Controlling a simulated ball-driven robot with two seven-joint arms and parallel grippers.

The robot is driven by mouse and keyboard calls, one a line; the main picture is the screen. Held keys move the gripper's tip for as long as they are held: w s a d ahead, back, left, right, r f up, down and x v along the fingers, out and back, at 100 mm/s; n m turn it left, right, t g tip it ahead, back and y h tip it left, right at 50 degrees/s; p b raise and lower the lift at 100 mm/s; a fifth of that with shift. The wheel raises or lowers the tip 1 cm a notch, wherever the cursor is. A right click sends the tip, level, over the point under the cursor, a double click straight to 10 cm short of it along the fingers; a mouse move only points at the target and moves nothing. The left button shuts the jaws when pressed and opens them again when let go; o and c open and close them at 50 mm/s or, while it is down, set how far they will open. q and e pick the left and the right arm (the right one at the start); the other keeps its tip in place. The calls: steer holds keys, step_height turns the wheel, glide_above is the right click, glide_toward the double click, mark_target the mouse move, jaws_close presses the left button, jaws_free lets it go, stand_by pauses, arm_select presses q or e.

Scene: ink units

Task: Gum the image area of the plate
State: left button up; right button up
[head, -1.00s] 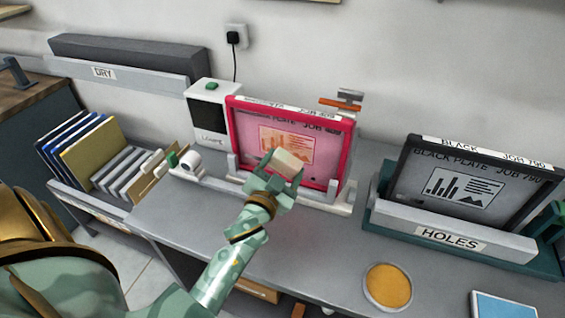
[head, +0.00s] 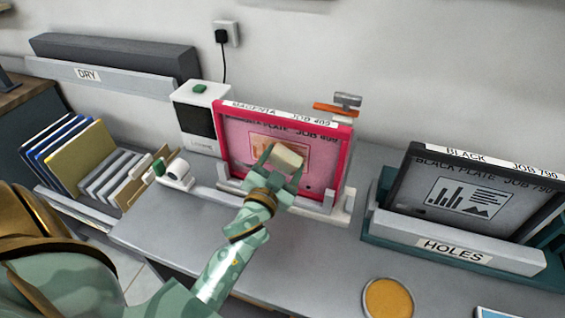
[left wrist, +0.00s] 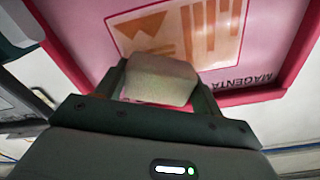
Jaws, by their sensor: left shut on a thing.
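The magenta-framed plate (head: 229,163) stands upright in a light holder on the grey bench, labelled MAGENTA JOB 409. Its pink face carries an image area (head: 258,142) with an orange printed picture. My left gripper (head: 282,168) is shut on a pale sponge block (head: 286,155) and holds it in front of the image area, covering part of it. In the left wrist view the sponge (left wrist: 160,80) sits between the fingers, just before the orange picture (left wrist: 205,35); I cannot tell whether it touches. A round dish of amber gum (head: 388,300) sits at the front of the bench. My right gripper is not in view.
A black plate (head: 470,195) stands in a holder marked HOLES on the right. A grey rack marked DRY (head: 130,80) is at the back left. The bench centre (head: 300,250) is clear.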

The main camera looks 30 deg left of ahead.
mark_target(302, 159)
arm_select(q)
steer(key=shift+x, duration=1.1)
steer(key=shift+w+d+f, duration=0.1)
steer(key=shift+w+d, duration=0.1)
steer(key=shift+d, duration=1.25)
steer(key=shift+w+d+b, duration=0.15)
steer(key=shift+d+b, duration=0.2)
steer(key=shift+d, duration=0.15)
steer(key=shift+s+a+r+p, duration=0.15)
steer(key=shift+a+p, duration=0.3)
steer(key=shift+a, duration=0.2)
steer(key=shift+s+a+r+p, duration=0.2)
steer(key=shift+a+p, duration=0.25)
steer(key=shift+a, duration=0.2)
steer(key=shift+s+a+f, duration=0.15)
steer(key=shift+s+a, duration=0.05)
steer(key=shift+a, duration=0.45)
steer(key=shift+f, duration=0.1)
